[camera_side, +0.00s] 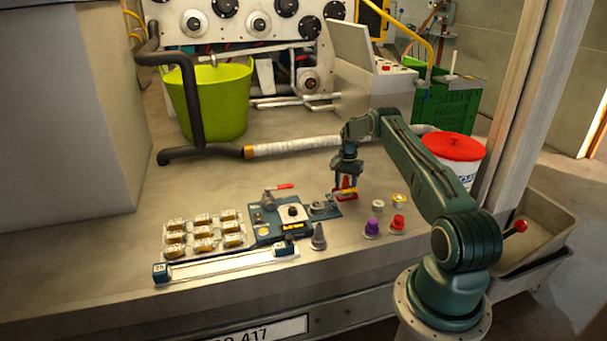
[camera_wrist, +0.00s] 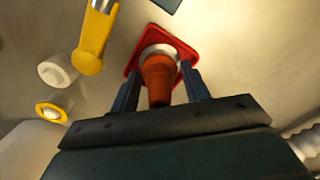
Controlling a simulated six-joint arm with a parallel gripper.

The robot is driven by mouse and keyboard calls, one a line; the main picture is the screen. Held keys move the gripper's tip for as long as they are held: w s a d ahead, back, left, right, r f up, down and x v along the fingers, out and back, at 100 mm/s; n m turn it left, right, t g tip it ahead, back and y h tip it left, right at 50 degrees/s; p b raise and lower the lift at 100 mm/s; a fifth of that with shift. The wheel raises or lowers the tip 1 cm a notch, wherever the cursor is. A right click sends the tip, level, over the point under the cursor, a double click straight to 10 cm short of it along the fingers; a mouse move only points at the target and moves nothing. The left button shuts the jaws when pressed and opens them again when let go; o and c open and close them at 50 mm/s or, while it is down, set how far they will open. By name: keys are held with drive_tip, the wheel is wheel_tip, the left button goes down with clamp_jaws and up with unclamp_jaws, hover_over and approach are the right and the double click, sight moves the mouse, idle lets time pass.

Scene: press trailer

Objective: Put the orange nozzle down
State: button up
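The orange nozzle (camera_wrist: 158,78) is between the two blue fingers of my gripper (camera_wrist: 161,84) in the wrist view. Its narrow end points toward the wrist camera. A red square piece with a pale ring (camera_wrist: 180,52) shows around and behind its far end. Whether the nozzle touches that piece is hidden. The fingers lie close along both sides of the nozzle, but I cannot tell if they press on it.
The blue fixture (camera_side: 265,233) stands left of my gripper. A grey cone (camera_side: 318,238), a purple piece (camera_side: 372,228) and a red piece (camera_side: 397,223) stand in front. A white spool (camera_wrist: 57,71), yellow ring (camera_wrist: 50,111) and yellow bar (camera_wrist: 93,42) are close by.

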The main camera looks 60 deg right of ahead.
drive_tip(key=shift+o, duration=1.1)
wheel_tip(320, 180, up, 12)
drive_tip(key=shift+r, duration=0.2)
idle(0.3)
